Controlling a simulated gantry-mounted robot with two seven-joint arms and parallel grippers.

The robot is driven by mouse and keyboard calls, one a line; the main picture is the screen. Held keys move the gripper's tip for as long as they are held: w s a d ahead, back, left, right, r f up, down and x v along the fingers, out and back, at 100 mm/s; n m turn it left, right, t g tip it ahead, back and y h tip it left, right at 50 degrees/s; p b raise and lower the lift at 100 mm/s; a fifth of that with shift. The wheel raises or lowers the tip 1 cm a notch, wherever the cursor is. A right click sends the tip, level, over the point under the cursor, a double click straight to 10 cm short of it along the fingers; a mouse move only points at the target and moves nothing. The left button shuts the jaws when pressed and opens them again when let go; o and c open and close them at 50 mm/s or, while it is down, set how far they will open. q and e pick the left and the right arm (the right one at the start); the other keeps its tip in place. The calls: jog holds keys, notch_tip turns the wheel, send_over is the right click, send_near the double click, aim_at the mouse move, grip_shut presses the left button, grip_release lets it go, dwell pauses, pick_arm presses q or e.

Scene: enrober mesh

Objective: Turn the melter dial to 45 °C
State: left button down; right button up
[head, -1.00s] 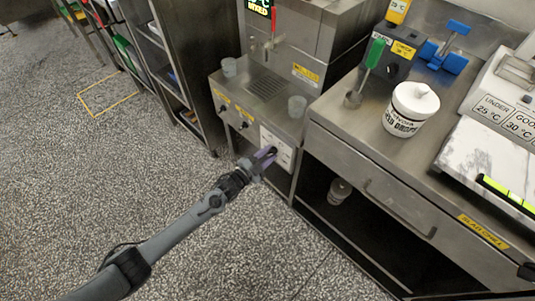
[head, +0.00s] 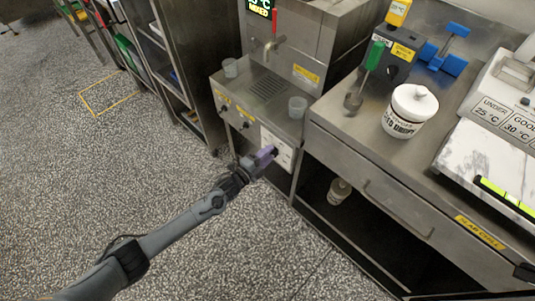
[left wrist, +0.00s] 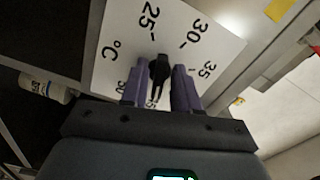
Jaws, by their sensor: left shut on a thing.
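My left gripper (head: 270,154) is at this plate. In the left wrist view its purple fingers (left wrist: 160,85) are shut on the black dial knob (left wrist: 160,68), one on each side. The knob's end lies near the 25 mark; its exact setting is unclear. My right gripper is not in view.
A steel counter at the right holds a white lidded tub (head: 410,110), a green-handled tool (head: 374,55) and a blue stand (head: 447,52). A white bottle (head: 339,190) stands on the shelf below. Two cups sit on the melter's ledge. The floor at left is open.

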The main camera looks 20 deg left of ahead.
pick_arm(q)
jog(key=c, duration=1.2)
grip_release()
jog(key=shift+o, duration=0.2)
jog(key=p+v, duration=0.4)
jog(key=v, duration=0.6)
jog(key=shift+s+a, duration=0.2)
jog(key=shift+s, duration=0.15)
